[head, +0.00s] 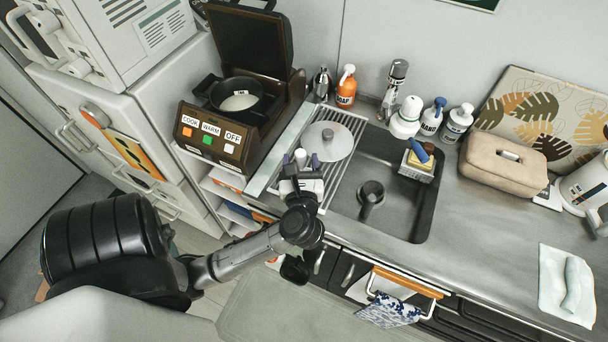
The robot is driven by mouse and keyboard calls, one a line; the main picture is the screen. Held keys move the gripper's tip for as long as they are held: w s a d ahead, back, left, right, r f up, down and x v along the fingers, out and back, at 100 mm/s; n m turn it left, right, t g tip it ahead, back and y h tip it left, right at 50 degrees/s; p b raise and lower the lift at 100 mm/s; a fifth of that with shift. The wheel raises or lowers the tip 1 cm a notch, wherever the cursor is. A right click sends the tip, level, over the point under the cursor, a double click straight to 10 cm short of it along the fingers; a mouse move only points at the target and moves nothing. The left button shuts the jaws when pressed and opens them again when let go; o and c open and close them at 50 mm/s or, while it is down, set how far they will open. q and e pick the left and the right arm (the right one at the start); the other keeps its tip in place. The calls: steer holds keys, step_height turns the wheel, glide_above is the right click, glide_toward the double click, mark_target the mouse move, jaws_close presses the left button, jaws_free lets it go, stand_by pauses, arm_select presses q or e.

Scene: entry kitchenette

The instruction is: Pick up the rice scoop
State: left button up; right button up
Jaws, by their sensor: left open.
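My left gripper (300,160) is open over the near left part of the wire drying rack (344,118), beside the sink. A small white piece (300,154) shows between its fingertips. It may be part of the rice scoop, but the gripper hides most of it and I cannot tell whether the fingers touch it. No other rice scoop can be made out. My right gripper is not in view.
A round light lid (329,140) lies on the rack, just beyond the gripper. The open rice cooker (218,144) stands to the left. A dark round piece (370,193) is in the sink (400,207). Bottles line the back; the right counter (470,225) has free room.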

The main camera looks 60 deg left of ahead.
arm_select(q)
steer(key=shift+p+x, duration=0.3)
steer(key=shift+x, duration=1.35)
steer(key=shift+c, duration=0.2)
jaws_close()
